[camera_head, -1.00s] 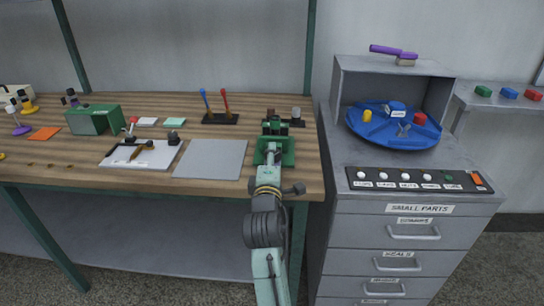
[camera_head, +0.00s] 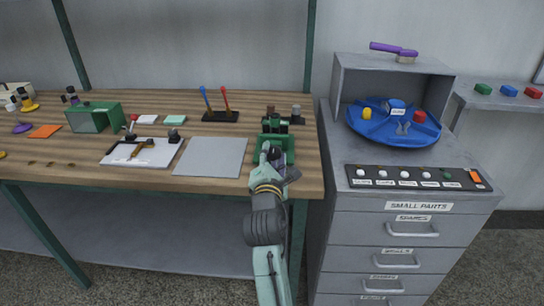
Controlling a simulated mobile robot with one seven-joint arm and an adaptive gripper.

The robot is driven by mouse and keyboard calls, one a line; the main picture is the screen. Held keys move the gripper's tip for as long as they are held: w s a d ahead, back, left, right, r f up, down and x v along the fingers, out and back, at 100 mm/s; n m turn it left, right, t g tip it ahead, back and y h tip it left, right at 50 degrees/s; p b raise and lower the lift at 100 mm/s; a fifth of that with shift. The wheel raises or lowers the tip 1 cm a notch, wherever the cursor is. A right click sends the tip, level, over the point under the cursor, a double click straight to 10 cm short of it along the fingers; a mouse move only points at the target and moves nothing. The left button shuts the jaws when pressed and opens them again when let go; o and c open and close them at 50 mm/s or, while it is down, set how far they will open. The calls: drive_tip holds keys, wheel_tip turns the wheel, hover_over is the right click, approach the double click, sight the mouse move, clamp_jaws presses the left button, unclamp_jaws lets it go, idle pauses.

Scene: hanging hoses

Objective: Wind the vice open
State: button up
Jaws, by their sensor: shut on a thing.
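The green vice (camera_head: 276,143) stands at the right front of the wooden bench, with dark parts on top. My gripper (camera_head: 272,158) is at the vice's near side, with my arm reaching up from below. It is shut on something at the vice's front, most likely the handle. My fingers and wrist cover the handle and screw, so the grip itself is hard to see. A dark part sticks out to the right of my wrist; I cannot tell whether it is the handle or my gripper. The jaw gap is too small to judge.
A grey plate (camera_head: 211,157) lies left of the vice, and a white board (camera_head: 143,152) with a hammer lies further left. A black holder (camera_head: 221,117) with red and blue tools stands behind. A grey drawer cabinet (camera_head: 405,240) with a blue tray (camera_head: 372,132) stands right.

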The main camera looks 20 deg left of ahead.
idle(0.4)
drive_tip(key=o, duration=1.1)
drive_tip(key=shift+o, duration=0.2)
drive_tip(key=v, duration=0.7)
drive_tip(key=shift+s, duration=0.25)
drive_tip(key=shift+r, duration=0.15)
